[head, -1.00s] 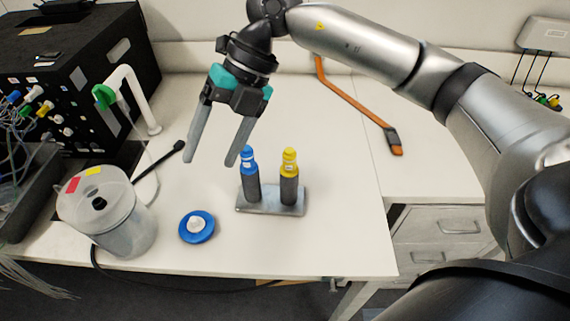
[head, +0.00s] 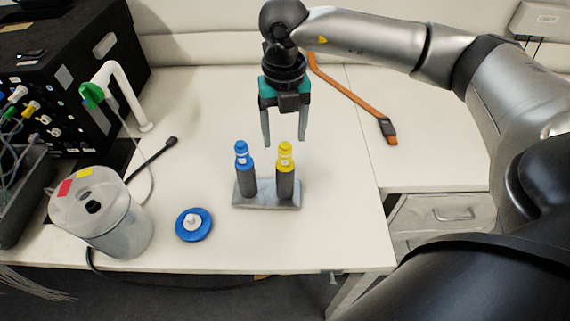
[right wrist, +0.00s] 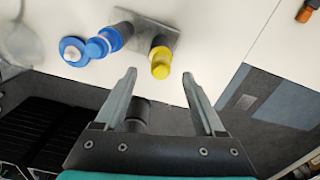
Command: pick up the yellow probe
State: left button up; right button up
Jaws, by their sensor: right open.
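The yellow probe (head: 285,170) has a yellow top and a dark lower body. It stands upright in the right side of a grey metal holder (head: 266,201), beside a blue probe (head: 244,168). My right gripper (head: 284,143) is open and empty, its fingers pointing down behind and above the yellow probe. In the right wrist view the yellow probe (right wrist: 160,62) lies ahead of and between the two open fingertips (right wrist: 160,85), apart from them. The blue probe (right wrist: 108,41) is left of it there. My left gripper is not in view.
A blue disc with a white knob (head: 193,225) lies left of the holder. A clear lidded jar (head: 120,225) and a black box (head: 75,70) stand at the left. An orange bar (head: 350,98) lies at the back right. The table right of the holder is clear.

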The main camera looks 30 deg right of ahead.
aim_at(285, 144)
notch_tip(285, 144, down, 6)
jog(key=shift+r+p, duration=0.15)
jog(key=shift+p, duration=0.2)
grip_shut()
dwell(0.5)
